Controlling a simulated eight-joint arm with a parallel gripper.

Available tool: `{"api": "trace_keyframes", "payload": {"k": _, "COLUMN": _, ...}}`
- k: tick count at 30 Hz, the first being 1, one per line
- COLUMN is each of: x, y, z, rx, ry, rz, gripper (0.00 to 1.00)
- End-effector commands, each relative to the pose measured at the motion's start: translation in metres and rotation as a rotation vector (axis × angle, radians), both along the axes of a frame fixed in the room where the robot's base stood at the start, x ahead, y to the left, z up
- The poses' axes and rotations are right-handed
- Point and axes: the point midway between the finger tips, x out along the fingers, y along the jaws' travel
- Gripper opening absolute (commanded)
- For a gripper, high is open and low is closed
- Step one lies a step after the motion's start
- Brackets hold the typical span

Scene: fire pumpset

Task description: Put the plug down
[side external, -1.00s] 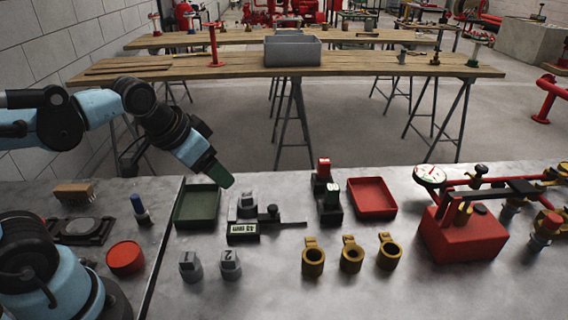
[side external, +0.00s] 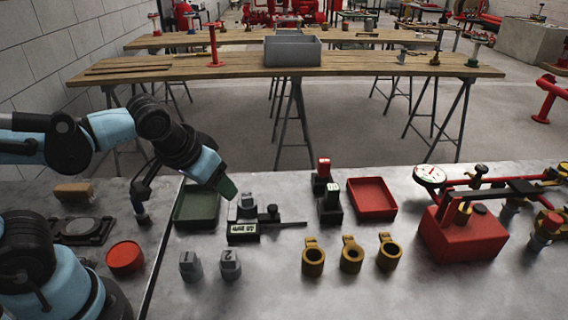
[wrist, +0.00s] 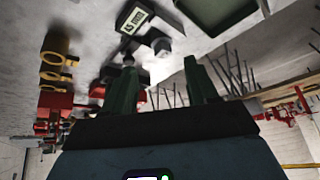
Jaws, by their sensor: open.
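A grey plug (side external: 247,204) stands at the black measuring gauge (side external: 243,232) in the side view, near its sliding bar. Two more grey plugs, marked 1 (side external: 190,265) and 2 (side external: 230,264), stand upright on the metal table in front. My gripper (side external: 228,188) is above and slightly left of the plug at the gauge, by the green tray. In the wrist view its two green fingers (wrist: 160,66) are spread apart with nothing visible held between them. The gauge's display (wrist: 135,17) shows beyond the fingers. Whether the fingers touch the plug cannot be told.
A green tray (side external: 183,224) lies left of the gauge and a red tray (side external: 392,207) to the right. Brass rings (side external: 351,257) stand at the front, with a red pump unit (side external: 462,237) at right. Bare table lies in front of the plugs.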

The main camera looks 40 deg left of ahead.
Motion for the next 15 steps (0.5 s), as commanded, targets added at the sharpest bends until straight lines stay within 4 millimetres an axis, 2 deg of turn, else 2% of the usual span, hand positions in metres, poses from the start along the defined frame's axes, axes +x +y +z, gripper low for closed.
{"api": "trace_keyframes", "payload": {"k": 8, "x": 0.014, "y": -0.024, "z": -0.020, "rx": 0.150, "ry": 0.034, "rz": 0.261, "gripper": 0.58}}
{"api": "trace_keyframes", "payload": {"k": 15, "x": 0.021, "y": -0.050, "z": -0.029, "rx": 0.268, "ry": -0.140, "rz": 0.531, "gripper": 0.58}}
